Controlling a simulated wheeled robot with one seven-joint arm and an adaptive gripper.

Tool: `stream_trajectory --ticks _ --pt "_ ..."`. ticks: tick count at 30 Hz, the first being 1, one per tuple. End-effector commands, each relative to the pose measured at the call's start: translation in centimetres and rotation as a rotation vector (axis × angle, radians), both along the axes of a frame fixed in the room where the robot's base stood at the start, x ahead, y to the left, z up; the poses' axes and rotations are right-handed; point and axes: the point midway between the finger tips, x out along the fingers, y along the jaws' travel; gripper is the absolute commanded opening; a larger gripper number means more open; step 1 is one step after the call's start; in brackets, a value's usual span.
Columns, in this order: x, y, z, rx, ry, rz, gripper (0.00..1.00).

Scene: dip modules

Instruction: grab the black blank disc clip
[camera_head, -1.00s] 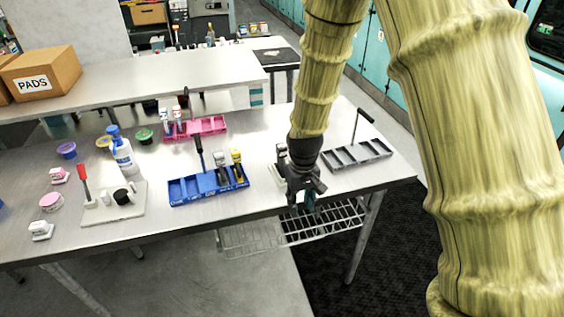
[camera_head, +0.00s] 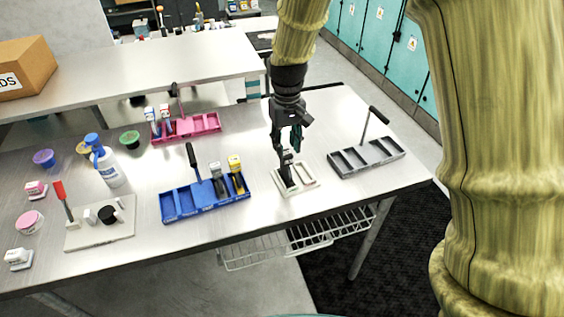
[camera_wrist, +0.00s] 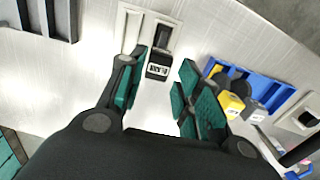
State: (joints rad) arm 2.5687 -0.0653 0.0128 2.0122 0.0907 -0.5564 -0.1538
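The black blank disc clip (camera_head: 287,173) stands in a small off-white two-slot tray (camera_head: 311,180) near the table's front edge, partly hidden by my gripper in the head view. In the wrist view the clip (camera_wrist: 163,38) has a white-topped end with a dark label that seems to read "BLANK" (camera_wrist: 158,71). My gripper (camera_head: 288,146) is just above the clip. In the wrist view its teal-padded fingers (camera_wrist: 159,75) are spread wide, one on each side of the clip's labelled end, with nothing between them visibly gripped.
A blue tray (camera_head: 178,213) with a grey and a yellow clip stands left of the off-white tray. An empty dark grey tray (camera_head: 366,157) with an upright handle stands to the right. A pink tray (camera_head: 208,121) is behind. A white board (camera_head: 85,240) with small items lies further left.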

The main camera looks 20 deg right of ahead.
Motion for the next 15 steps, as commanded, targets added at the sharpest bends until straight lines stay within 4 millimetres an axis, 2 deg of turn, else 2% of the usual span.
stream_trajectory --ticks 5,15 --pt "-0.1 0.0 -1.1 0.000 0.003 0.000 0.34" --pt "0.0 0.1 -4.8 0.000 0.002 0.001 0.34"
